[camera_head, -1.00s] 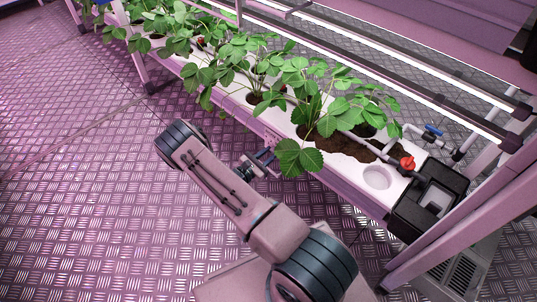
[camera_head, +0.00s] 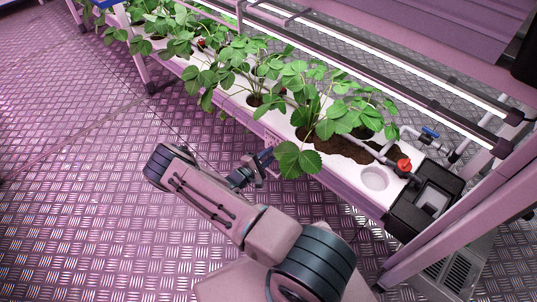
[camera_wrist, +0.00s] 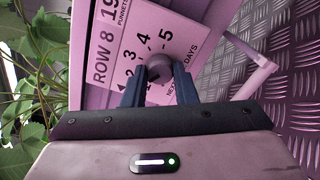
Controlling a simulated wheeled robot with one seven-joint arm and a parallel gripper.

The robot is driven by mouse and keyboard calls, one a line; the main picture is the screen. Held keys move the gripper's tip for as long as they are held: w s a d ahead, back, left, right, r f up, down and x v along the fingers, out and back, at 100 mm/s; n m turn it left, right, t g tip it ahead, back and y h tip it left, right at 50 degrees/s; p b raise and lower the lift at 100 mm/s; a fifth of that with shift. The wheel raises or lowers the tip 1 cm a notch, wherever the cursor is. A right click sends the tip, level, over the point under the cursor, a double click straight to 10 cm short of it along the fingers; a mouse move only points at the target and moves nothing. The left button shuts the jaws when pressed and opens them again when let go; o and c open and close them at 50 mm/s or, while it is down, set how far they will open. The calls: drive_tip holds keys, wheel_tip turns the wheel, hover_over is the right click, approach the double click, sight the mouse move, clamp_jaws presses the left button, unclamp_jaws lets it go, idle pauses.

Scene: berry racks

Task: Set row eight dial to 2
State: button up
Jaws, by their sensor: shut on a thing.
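The dial (camera_wrist: 159,66) is a dark round knob on a pink plate (camera_wrist: 103,40) in the wrist view. My gripper (camera_wrist: 160,82) is shut on the dial, one blue-grey finger on each side. A small dark wedge mark shows near the 2. The fingers and knob hide part of the scale, and I cannot tell where the knob points. In the head view my gripper (camera_head: 260,160) is at the front side of the white planter, where the dial is hidden.
The white planter trough (camera_head: 340,172) holds several leafy strawberry plants (camera_head: 300,85). The patterned metal floor (camera_head: 90,190) is open to the left.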

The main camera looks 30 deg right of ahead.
drive_tip(key=shift+w+m+p, duration=0.1)
drive_tip(key=shift+m+p, duration=0.35)
drive_tip(key=shift+m, duration=1.05)
drive_tip(key=shift+a, duration=0.1)
drive_tip(key=o, duration=1)
drive_tip(key=p+v, duration=0.3)
drive_tip(key=v, duration=1)
drive_tip(key=shift+a, duration=0.35)
drive_tip(key=shift+r, duration=0.1)
